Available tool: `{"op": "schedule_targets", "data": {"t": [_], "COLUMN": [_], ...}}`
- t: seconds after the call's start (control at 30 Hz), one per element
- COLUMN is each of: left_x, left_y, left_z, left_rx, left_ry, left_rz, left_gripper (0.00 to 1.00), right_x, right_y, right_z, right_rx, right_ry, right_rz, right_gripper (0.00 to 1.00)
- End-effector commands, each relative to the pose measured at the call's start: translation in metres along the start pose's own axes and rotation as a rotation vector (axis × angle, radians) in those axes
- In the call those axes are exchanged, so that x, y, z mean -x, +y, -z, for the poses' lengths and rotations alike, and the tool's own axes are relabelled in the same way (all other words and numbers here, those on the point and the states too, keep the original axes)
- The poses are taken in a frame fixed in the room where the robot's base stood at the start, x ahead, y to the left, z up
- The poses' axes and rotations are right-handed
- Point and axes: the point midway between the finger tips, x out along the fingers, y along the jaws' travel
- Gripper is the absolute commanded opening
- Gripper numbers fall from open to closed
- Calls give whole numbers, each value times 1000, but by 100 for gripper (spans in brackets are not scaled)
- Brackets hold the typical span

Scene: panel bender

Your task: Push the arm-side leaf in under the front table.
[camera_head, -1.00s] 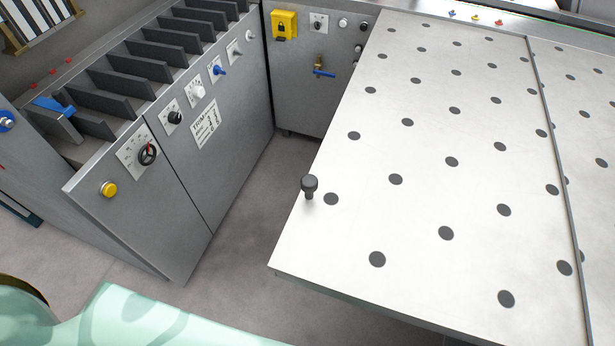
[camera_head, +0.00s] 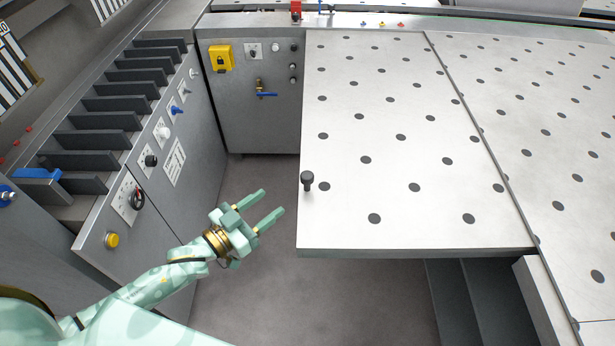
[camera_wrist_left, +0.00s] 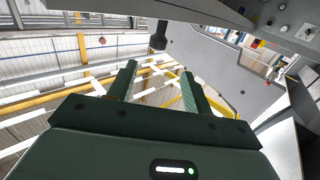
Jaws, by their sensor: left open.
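The arm-side leaf (camera_head: 380,225) is a pale flat panel with dark round spots, standing out to the left of the front table (camera_head: 565,215). A seam (camera_head: 470,115) divides their tops. My right gripper is not in view.
A grey cabinet with slots and knobs (camera_head: 170,165) stands at the left. A grey front panel with a yellow lock box (camera_head: 220,58) closes the back. Bare floor (camera_head: 310,300) lies between the cabinet and the leaf. Dark structure shows below the leaf's front edge.

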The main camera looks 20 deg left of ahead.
Motion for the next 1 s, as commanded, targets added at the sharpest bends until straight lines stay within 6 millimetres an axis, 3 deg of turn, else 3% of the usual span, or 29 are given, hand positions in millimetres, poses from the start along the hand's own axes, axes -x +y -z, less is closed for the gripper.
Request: {"op": "schedule_targets", "data": {"t": [0.17, 0.4, 0.5, 0.7, 0.97, 1.0], "left_x": [-47, -103, -118, -132, -132, -132], "left_y": [0, 0, 0, 0, 0, 0], "left_z": [-1, -1, -2, -2, -1, -1], "left_rx": [1, -2, -1, -1, -1, -1], "left_ry": [2, 0, -2, -3, -4, -3], "left_rz": [1, 1, 2, 1, 2, 2], "left_gripper": [50, 50, 50, 50, 50, 39], "right_x": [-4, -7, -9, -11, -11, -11], "right_y": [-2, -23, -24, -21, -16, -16], "right_z": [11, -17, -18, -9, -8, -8], "right_rx": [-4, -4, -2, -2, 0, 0], "right_ry": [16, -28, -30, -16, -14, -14], "right_rz": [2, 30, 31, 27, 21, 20], "right_gripper": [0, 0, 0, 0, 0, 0]}}
